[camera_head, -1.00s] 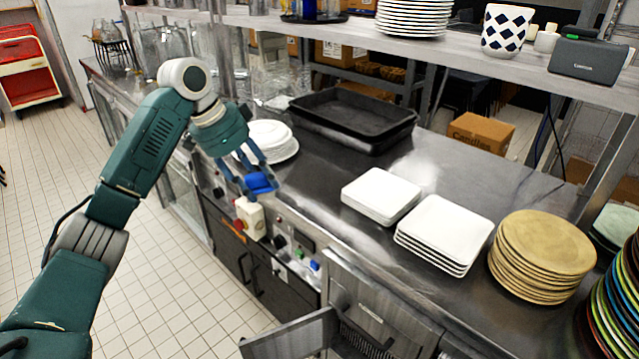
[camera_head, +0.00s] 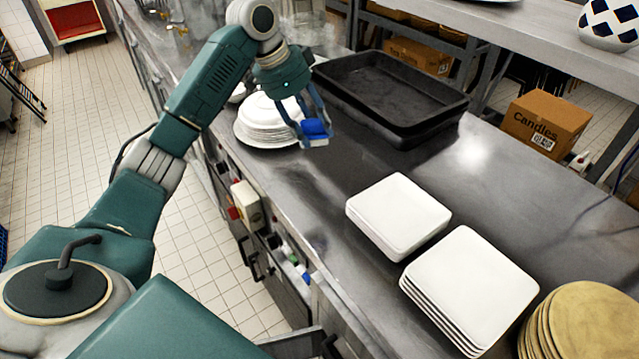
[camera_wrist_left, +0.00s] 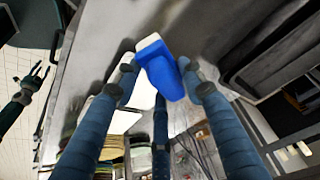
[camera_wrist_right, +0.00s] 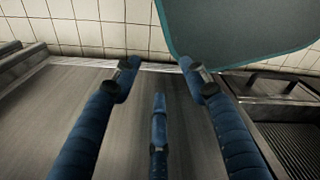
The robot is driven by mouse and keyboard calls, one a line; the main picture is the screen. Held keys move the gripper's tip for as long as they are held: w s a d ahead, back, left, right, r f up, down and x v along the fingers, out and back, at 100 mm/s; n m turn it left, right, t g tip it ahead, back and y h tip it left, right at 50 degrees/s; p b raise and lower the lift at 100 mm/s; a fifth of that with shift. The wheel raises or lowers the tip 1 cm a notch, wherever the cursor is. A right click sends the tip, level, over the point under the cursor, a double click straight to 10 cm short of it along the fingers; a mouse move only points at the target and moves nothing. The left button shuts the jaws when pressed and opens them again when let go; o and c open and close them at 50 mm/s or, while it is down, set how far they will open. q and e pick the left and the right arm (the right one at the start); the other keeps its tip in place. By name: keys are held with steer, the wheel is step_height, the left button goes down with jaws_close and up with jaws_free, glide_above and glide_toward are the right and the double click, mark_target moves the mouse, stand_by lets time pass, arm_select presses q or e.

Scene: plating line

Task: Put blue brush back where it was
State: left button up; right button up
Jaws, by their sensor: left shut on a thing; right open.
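The blue brush (camera_head: 315,128) is held in my left gripper (camera_head: 308,122), above the steel counter and just right of the round white plates. In the left wrist view the brush (camera_wrist_left: 172,68) shows as a blue body with a white edge, between the fingers (camera_wrist_left: 160,85), which are shut on it. Whether it touches the counter is hard to tell. My right gripper (camera_wrist_right: 160,85) shows in the right wrist view, open and empty, with its fingers apart. It is not in the head view.
Round white plates (camera_head: 262,122) stand left of the left gripper, and a black tray (camera_head: 385,95) lies behind it. Two stacks of square white plates (camera_head: 398,215) (camera_head: 470,285) and tan plates (camera_head: 590,325) stand to the right. The counter (camera_head: 335,185) is clear in front.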

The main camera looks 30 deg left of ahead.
arm_select(q)
step_height(320, 180, down, 17)
steer(key=p, duration=0.3)
steer(key=shift+s+f+p, duration=0.1)
steer(key=shift+f+p, duration=0.05)
steer(key=shift+p, duration=0.2)
steer(key=shift+f, duration=0.45)
steer(key=o, duration=1)
steer(key=shift+o, duration=0.2)
steer(key=b+v, duration=0.2)
steer(key=v, duration=1)
steer(key=shift+b, duration=0.35)
steer(key=shift+f, duration=0.1)
